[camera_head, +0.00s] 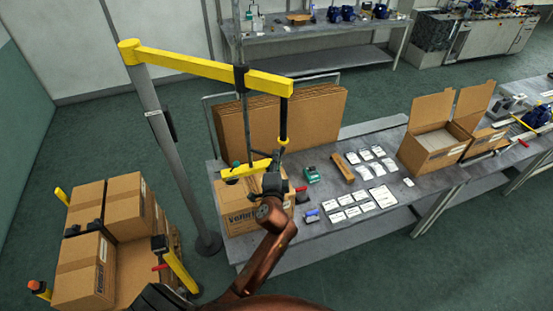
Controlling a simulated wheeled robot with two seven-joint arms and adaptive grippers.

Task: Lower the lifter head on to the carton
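The lifter is a grey post with a yellow jib arm (205,68). A dark vertical part hangs from the jib's tip down to the yellow lifter head (247,170). The head hangs over the brown carton (237,221) on the near left end of the table; whether it touches the carton top is unclear. My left gripper (272,184) is dark and sits at the right end of the head, over the carton's right side. Its fingers are too small and overlapped to tell if they grip. My arm hides part of the carton. My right gripper is not in view.
Flat cardboard (318,115) stands behind the carton. White packets (350,207), a green device (312,175) and an open box (436,148) occupy the table (300,242). Stacked cartons (85,270) stand left of the lifter post (172,165). Green floor lies between the tables.

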